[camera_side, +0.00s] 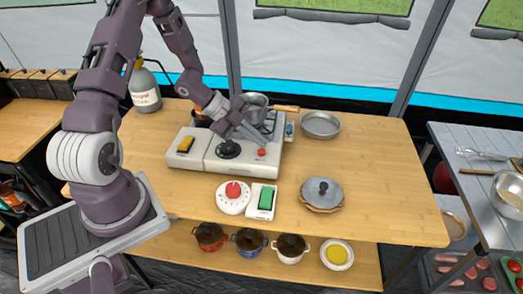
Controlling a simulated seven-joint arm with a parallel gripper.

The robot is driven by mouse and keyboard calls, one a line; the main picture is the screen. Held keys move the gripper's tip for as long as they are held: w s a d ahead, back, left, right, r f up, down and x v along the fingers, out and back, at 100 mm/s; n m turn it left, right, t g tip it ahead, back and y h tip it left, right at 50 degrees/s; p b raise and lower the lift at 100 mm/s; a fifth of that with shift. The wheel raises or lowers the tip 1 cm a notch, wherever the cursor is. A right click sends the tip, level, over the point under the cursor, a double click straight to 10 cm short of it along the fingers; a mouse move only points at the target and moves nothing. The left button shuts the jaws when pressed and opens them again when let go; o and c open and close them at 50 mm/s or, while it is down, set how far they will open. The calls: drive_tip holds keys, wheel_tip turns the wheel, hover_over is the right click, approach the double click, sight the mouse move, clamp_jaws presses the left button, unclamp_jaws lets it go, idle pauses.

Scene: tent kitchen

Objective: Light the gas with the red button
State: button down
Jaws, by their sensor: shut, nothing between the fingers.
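The white gas stove (200,150) stands on the wooden table. Its red button (262,152) is on the front right of the stove, with a black knob (228,149) to its left and a yellow switch (186,144) further left. My gripper (264,141) is shut and empty, its fingers reaching down over the stove just above and behind the red button. I cannot tell whether the fingertips touch the stove or the button.
A pot (256,102) sits behind the gripper and a shallow pan (320,124) to its right. In front are a round dial with a red knob (233,197), a green-switched box (262,202) and a lidded pan (322,194). The table's right side is clear.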

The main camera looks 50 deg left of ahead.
sight(258, 151)
drive_tip(key=shift+f, duration=0.4)
drive_tip(key=shift+f, duration=0.55)
idle(0.6)
drive_tip(key=shift+r, duration=0.95)
drive_tip(key=shift+r, duration=2.5)
